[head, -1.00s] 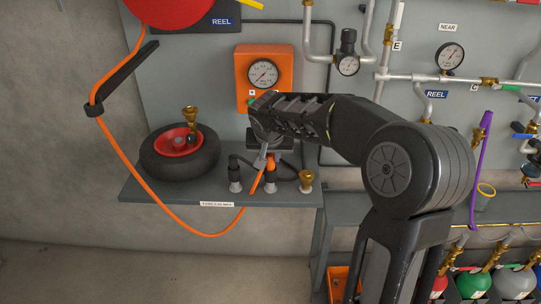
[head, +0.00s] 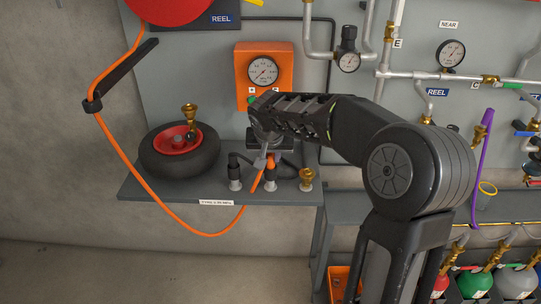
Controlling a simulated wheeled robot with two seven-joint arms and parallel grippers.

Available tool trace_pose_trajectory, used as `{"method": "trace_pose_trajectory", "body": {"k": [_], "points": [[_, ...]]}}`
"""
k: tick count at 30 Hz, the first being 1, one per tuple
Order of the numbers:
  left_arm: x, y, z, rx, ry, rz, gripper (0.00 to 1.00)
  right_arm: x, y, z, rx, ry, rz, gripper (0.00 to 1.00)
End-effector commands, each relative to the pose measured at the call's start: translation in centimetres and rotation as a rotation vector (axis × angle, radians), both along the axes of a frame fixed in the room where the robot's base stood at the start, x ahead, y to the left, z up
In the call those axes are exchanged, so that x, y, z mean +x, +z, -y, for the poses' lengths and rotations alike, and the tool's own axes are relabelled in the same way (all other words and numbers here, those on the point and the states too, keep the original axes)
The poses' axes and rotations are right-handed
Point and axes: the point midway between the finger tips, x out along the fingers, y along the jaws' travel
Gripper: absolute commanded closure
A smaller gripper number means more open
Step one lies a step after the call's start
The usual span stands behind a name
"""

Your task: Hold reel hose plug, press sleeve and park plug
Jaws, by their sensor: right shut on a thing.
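My right gripper (head: 264,160) reaches in from the right over the grey shelf and is shut at the end of the orange reel hose (head: 191,234). The hose runs from the red reel (head: 172,8) through a black guide arm, loops below the shelf and rises to the gripper. The plug itself is mostly hidden by the fingers, and I cannot make out its sleeve. Short black fittings in pale holders (head: 235,184) stand on the shelf beside and just under the gripper. A brass fitting (head: 306,179) stands to their right. My left gripper is not in view.
A black tyre with a red hub (head: 180,152) lies on the left of the shelf (head: 150,191), with a brass fitting on it. An orange gauge box (head: 263,75) is on the panel behind my gripper. Pipes and gauges fill the right; coloured cylinders (head: 473,282) stand lower right.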

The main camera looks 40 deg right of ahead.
Motion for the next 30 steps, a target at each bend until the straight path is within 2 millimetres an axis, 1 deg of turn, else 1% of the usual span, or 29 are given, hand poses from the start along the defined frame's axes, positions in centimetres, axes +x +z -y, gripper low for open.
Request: {"method": "trace_pose_trajectory", "body": {"k": [1,2,10,17,21,26,30], "points": [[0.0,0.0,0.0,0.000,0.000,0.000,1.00,0.0,0.0,0.0,-0.001,0.000,0.001,1.00],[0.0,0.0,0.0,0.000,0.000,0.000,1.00,0.0,0.0,0.0,-0.001,0.000,0.001,0.77],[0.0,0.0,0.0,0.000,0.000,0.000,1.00,0.0,0.0,0.0,0.000,0.000,0.000,0.55],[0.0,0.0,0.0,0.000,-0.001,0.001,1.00,0.0,0.0,0.0,0.000,0.000,0.000,0.54],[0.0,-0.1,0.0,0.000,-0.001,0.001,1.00,-0.2,0.4,-0.2,0.000,0.000,0.000,0.54],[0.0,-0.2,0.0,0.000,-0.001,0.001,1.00,-0.9,2.0,-0.8,0.000,0.002,0.004,0.54],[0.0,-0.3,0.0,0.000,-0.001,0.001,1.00,-1.9,4.1,-1.5,0.001,0.001,0.004,0.54]]}}
